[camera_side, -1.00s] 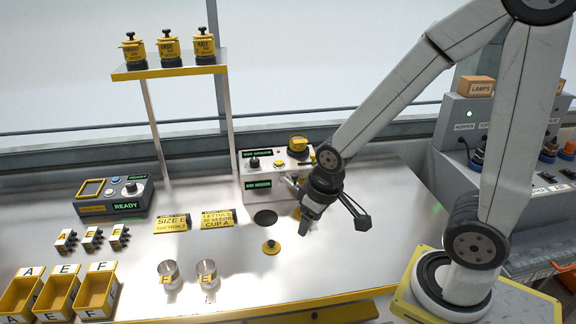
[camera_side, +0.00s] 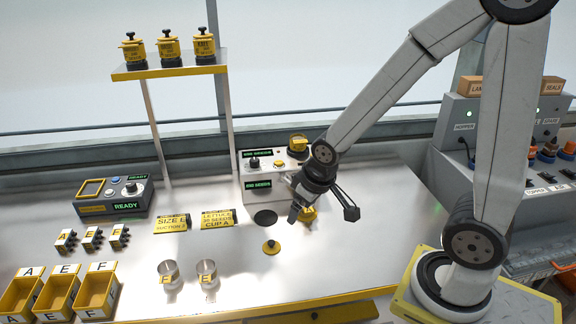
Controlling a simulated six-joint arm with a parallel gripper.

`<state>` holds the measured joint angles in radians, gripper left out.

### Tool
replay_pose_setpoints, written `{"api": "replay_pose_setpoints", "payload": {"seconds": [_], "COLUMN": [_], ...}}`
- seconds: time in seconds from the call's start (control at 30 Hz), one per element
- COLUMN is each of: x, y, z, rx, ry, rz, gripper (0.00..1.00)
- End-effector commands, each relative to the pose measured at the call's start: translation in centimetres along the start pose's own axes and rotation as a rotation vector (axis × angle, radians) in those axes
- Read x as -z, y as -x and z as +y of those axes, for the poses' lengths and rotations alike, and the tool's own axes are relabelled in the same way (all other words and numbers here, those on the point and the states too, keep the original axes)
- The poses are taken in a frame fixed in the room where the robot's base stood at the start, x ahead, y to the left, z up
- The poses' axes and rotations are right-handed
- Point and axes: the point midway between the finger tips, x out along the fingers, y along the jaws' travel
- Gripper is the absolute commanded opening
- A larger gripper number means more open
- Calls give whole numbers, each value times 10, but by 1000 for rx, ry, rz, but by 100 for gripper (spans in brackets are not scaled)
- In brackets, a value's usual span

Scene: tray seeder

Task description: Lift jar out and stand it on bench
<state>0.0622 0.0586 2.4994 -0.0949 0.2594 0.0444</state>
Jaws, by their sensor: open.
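A yellow jar-like object (camera_side: 298,143) sits in a dark seat on top of the seed machine (camera_side: 256,197), at its right end. I cannot tell whether it is upright or inverted. My gripper (camera_side: 294,217) is open and points down, low over the bench in front of the machine's right end, below and apart from that object. Another yellow piece (camera_side: 309,214) shows beside and behind my gripper, partly hidden by it. A yellow lid with a dark knob (camera_side: 271,247) lies on the bench (camera_side: 350,255) to the lower left of my gripper.
A dark round pad (camera_side: 265,217) lies before the machine. Two metal cups (camera_side: 207,274) stand at the front. Several yellow-labelled jars (camera_side: 167,48) stand on a raised shelf (camera_side: 170,71). Sign plates (camera_side: 218,219) and yellow bins (camera_side: 97,291) are further left. The bench's right side is clear.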

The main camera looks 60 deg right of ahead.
Motion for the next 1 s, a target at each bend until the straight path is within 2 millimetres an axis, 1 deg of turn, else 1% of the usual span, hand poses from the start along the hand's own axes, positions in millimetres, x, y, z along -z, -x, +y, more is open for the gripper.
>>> {"api": "replay_pose_setpoints", "payload": {"seconds": [0.03,0.17,0.2,0.27,0.3,0.37,0.4,0.47,0.5,0.6,0.73,0.83,0.9,1.0], "x": [13,54,67,87,99,115,125,138,145,158,165,161,155,144], "y": [-4,-16,-20,-25,-28,-33,-36,-40,-44,-50,-60,-67,-71,-77], "z": [11,47,60,81,95,116,130,151,164,198,239,268,286,305], "rx": [-17,-63,-76,-93,-102,-111,-114,-115,-113,-99,-59,-15,22,73], "ry": [-9,-21,-23,-25,-23,-22,-18,-12,-6,9,34,54,68,85], "rz": [33,152,194,258,302,363,403,462,498,584,683,745,781,818], "gripper": [100,100,100,100,100,100,100,100,100,100,100,100,100,100]}}
